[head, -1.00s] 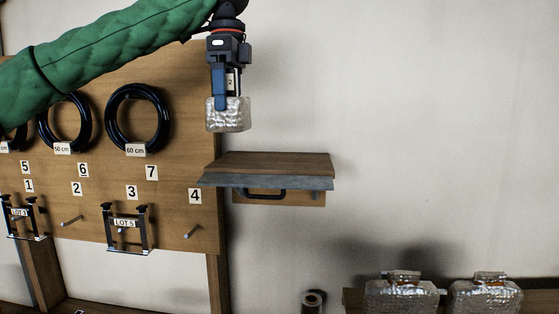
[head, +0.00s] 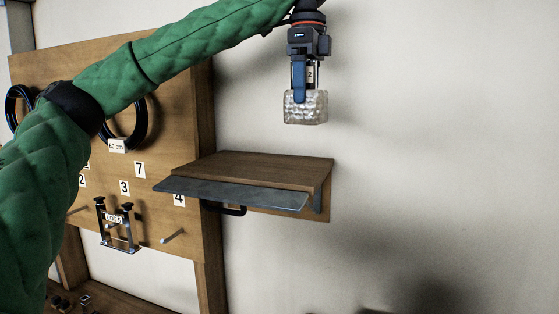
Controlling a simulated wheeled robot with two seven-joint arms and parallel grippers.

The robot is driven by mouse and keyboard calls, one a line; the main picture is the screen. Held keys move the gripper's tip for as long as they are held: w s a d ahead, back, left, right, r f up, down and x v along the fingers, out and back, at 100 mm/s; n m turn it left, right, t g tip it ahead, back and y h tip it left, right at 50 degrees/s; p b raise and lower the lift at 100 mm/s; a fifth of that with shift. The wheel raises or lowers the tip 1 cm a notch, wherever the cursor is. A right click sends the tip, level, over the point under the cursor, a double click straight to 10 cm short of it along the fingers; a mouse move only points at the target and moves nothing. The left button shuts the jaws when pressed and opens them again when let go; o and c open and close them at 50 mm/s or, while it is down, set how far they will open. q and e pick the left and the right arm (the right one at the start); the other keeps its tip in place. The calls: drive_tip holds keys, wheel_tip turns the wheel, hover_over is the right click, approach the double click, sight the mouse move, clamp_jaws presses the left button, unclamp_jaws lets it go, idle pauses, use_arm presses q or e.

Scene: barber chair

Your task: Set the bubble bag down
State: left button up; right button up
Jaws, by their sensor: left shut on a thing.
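The bubble bag (head: 306,107) is a clear, silvery, blocky bundle. My left gripper (head: 305,90) points down and is shut on the top of it. The bag hangs in the air above the right end of the wooden wall shelf (head: 260,167), apart from it. A small label with a 2 shows between the fingers. My right gripper is not in view.
The shelf has a grey metal front flap (head: 235,193) and a dark handle below. The wooden pegboard (head: 180,75) at left carries black hoses, numbered labels, a peg and a black LOT holder (head: 118,225). The shelf top is bare.

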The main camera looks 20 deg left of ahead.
use_arm(q)
drive_tip(key=shift+w+a+f, duration=0.1)
drive_tip(key=shift+a, duration=0.25)
drive_tip(key=w+a+f+p, duration=0.4)
drive_tip(key=a+f, duration=0.3)
drive_tip(key=a, duration=0.3)
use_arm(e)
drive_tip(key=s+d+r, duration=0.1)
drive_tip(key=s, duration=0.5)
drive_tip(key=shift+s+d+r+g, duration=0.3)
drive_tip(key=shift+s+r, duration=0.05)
use_arm(q)
drive_tip(key=shift+f+p, duration=0.45)
drive_tip(key=shift+f, duration=0.35)
drive_tip(key=shift+f+p, duration=0.7)
drive_tip(key=shift+f, duration=0.35)
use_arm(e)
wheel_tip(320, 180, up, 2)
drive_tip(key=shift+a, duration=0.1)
use_arm(q)
drive_tip(key=shift+f, duration=0.1)
